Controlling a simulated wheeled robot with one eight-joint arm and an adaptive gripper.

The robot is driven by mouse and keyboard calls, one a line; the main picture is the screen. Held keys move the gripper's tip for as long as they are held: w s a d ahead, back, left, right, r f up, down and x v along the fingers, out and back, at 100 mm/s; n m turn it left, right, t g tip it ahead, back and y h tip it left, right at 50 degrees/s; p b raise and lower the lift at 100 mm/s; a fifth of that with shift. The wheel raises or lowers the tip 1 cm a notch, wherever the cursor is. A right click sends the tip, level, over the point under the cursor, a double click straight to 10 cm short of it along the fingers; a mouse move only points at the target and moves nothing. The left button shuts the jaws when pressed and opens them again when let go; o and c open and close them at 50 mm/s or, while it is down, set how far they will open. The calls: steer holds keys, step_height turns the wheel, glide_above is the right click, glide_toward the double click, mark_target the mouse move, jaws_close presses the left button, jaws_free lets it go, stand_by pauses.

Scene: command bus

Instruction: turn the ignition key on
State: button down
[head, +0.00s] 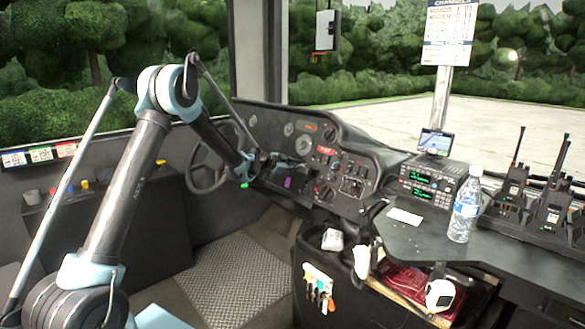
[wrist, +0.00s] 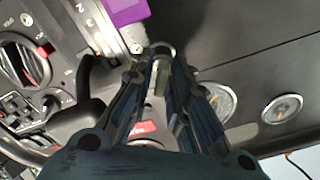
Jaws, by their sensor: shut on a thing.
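The ignition key (wrist: 160,77) is a small metallic piece between my fingertips in the wrist view, at the dashboard panel. A ring shows at its end, and a purple tag (wrist: 124,11) is close by at the top of that view. My gripper (wrist: 162,58) is shut on the key. The fingers hide most of the key and its slot, so its turn angle cannot be told.
The steering wheel (head: 207,165) is left of my gripper, partly behind my arm. Dashboard switches and knobs (head: 325,192) lie close on the right. In the wrist view a dark lever (wrist: 85,95) is close beside the fingers, and gauges (wrist: 282,108) are at the right.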

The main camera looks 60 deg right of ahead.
steer(key=c, duration=1.8)
jaws_free()
steer(key=shift+w, duration=0.15)
steer(key=shift+a, duration=0.15)
steer(key=v, duration=1.1)
steer(key=shift+w+a+r, duration=0.1)
steer(key=shift+w+a, duration=0.05)
steer(key=shift+a, duration=0.2)
